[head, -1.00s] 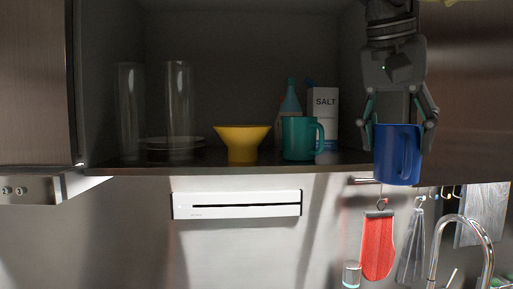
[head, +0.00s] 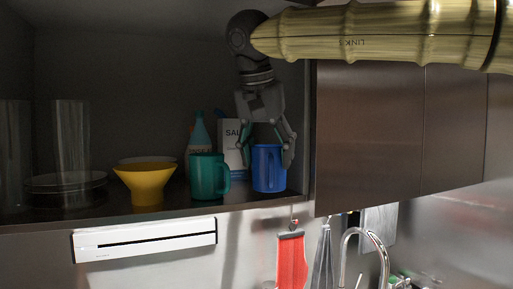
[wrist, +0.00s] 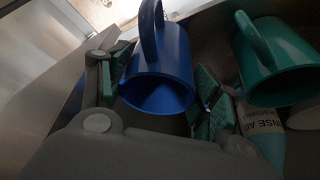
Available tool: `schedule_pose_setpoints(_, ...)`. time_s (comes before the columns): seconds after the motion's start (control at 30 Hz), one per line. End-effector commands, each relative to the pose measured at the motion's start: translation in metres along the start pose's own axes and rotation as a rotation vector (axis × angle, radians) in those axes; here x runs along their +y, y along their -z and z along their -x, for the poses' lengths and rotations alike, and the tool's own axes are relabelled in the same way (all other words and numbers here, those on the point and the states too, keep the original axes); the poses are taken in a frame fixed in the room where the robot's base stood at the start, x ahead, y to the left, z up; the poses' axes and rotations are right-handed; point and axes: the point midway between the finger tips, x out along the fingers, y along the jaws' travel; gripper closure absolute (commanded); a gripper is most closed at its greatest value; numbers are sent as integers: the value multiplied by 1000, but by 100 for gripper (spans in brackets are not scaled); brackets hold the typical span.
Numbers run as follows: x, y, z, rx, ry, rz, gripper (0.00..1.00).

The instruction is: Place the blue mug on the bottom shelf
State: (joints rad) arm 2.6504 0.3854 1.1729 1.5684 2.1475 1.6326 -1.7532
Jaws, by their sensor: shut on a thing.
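The blue mug (head: 267,170) is inside the open cabinet, at the right end of its bottom shelf (head: 120,214). It is upright, and its base is at or very near the shelf surface; I cannot tell whether it touches. My gripper (head: 268,150) comes down from above and is shut on the mug, one finger on each side. In the wrist view the mug (wrist: 160,65) sits between the green finger pads, with its handle at the top.
A teal mug (head: 206,177) stands close to the left of the blue mug. A salt box (head: 232,140) and a rinse aid bottle (head: 199,135) stand behind. A yellow bowl (head: 146,182), plates (head: 65,181) and clear glasses (head: 70,140) are further left. The cabinet's side wall is close on the right.

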Motion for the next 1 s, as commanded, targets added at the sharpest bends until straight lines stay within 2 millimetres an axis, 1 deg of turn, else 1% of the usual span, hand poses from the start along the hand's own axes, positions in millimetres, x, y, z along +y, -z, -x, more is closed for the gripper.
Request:
schedule_pose_setpoints(0.07,-5,6,0,0,0,0,68)
schedule_pose_setpoints(0.33,-14,13,-4,0,0,1,68)
schedule_pose_setpoints(0.7,-40,38,-13,0,0,0,68)
schedule_pose_setpoints(0.9,-40,33,-26,0,0,2,68)
schedule_pose_setpoints(1.0,-40,32,-29,1,1,0,68)
